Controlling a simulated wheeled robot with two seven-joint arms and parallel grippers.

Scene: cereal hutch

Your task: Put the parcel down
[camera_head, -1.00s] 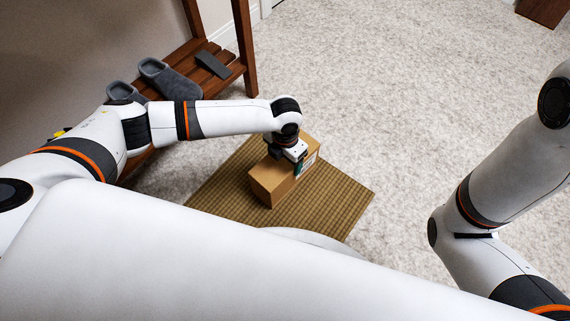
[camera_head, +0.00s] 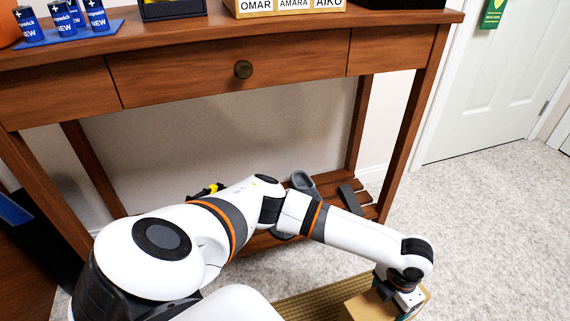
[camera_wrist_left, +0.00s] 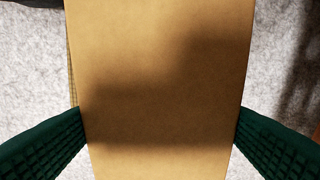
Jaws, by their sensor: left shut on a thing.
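The parcel (camera_head: 368,308), a plain brown cardboard box, is at the bottom of the head view, partly cut off by the frame edge. My left gripper (camera_head: 398,292) points down over it and is shut on it. In the left wrist view the parcel (camera_wrist_left: 165,80) fills the space between the two dark green ribbed finger pads (camera_wrist_left: 160,138). A woven tan mat (camera_head: 310,300) lies beside and behind the parcel on the floor. Whether the parcel's underside touches the mat is hidden. My right gripper is out of view.
Pale carpet (camera_head: 480,220) is clear at right, before a white door (camera_head: 500,80).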

